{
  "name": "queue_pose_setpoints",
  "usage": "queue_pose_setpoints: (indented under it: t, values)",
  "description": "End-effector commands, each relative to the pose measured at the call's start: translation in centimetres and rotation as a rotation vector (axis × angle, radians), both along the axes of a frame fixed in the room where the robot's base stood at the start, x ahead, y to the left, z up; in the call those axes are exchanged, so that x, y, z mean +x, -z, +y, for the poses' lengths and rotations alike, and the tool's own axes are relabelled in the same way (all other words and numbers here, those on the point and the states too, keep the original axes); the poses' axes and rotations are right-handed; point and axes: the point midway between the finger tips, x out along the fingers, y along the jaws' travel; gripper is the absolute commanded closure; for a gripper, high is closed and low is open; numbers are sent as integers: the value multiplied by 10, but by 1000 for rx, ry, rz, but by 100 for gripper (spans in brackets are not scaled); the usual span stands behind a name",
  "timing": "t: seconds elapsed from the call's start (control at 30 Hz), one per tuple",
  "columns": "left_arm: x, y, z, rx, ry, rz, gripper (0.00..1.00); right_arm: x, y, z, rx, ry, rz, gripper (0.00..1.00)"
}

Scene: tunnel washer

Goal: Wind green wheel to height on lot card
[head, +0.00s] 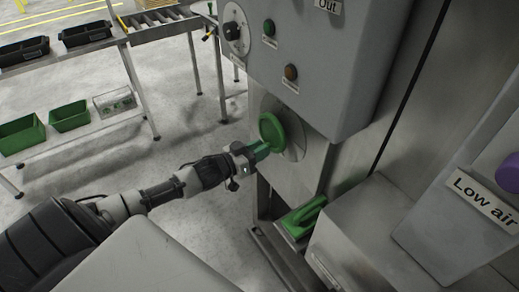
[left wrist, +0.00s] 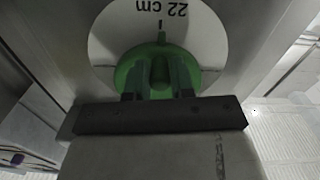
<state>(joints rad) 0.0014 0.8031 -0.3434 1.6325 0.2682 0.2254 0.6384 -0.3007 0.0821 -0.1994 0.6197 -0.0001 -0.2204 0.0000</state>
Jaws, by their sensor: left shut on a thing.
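The green wheel (head: 271,127) sits on the lower front of the grey machine, with a pale round plate behind it. My left gripper (head: 259,149) reaches it from the left and is shut on it. In the left wrist view the green wheel (left wrist: 128,62) is between the fingers of my left gripper (left wrist: 157,78). The pale dial plate (left wrist: 205,40) behind the wheel reads "22 cm", upside down in this view, with a small dark mark under the text. I see no lot card that I can make out. My right gripper is not in view.
Above the wheel is a grey control box (head: 310,70) with a dial (head: 236,30), a green button and an orange button. A green pedal-like part (head: 303,216) is below right. A "Low air" label (head: 483,197) is at right. Green bins (head: 22,134) stand on a rack at left.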

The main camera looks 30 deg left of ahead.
Motion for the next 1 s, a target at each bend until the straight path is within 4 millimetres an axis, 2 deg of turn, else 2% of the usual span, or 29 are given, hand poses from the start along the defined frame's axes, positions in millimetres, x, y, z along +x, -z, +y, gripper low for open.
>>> queue_pose_setpoints:
  t: [0.7,1.0]
  values:
    - [10,-9,23,492,-6,-205,100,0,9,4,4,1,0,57]
    - [12,-14,28,637,-8,-266,100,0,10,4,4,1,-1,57]
